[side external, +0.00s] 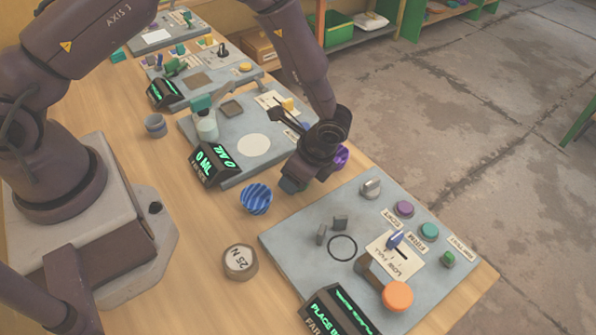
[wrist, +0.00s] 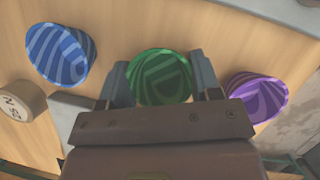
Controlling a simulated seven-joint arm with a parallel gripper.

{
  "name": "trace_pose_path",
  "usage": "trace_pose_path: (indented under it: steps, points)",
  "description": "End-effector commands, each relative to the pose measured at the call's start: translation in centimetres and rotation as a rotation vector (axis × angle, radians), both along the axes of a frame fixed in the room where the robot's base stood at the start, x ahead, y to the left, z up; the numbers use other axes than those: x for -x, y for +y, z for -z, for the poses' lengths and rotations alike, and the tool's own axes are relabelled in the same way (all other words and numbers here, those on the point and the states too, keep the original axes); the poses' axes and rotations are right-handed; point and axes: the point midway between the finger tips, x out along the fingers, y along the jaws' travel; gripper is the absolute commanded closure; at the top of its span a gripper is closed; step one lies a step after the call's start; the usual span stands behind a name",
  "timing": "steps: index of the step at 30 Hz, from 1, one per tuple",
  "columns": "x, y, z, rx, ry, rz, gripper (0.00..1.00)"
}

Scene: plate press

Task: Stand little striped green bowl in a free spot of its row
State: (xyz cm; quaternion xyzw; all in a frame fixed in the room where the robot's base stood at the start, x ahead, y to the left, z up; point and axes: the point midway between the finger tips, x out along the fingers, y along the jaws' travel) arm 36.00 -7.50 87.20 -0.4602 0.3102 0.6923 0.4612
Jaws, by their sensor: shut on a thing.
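The little striped green bowl (wrist: 160,77) sits between the two fingers of my gripper (wrist: 161,74) in the wrist view, with a finger against each side. In the side external view my gripper (side external: 296,183) is low over the wooden table, between the panels, and hides the green bowl. A striped blue bowl (wrist: 60,53) is to its left in the wrist view and stands tilted on the table in the side view (side external: 256,199). A striped purple bowl (wrist: 257,96) is to its right, partly hidden behind my gripper in the side view (side external: 341,157). I cannot tell whether the green bowl touches the table.
A round "25 N" weight (side external: 240,262) lies near the blue bowl. A grey control panel (side external: 290,240) with knobs, buttons and a lever is at the front right. Another panel (side external: 232,165) with a "0 ML" display is behind. A small grey cup (side external: 155,125) stands farther left.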

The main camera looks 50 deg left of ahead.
Motion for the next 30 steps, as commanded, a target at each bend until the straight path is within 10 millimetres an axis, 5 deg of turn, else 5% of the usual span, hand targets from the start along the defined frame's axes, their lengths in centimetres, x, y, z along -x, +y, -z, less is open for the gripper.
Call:
trace_pose_path:
  steps: [8, 9, 12, 23, 30]
  points:
    - [0.0, 0.0, 0.2, 0.001, 0.000, 0.000, 0.55]
    - [0.0, 0.0, 0.3, 0.001, -0.001, 0.000, 0.40]
    - [0.0, 0.0, 0.2, 0.001, -0.002, 0.000, 0.17]
    - [-0.1, -0.1, -0.3, 0.001, -0.002, -0.001, 0.17]
    - [-0.8, -1.6, -4.2, 0.003, -0.008, 0.000, 0.17]
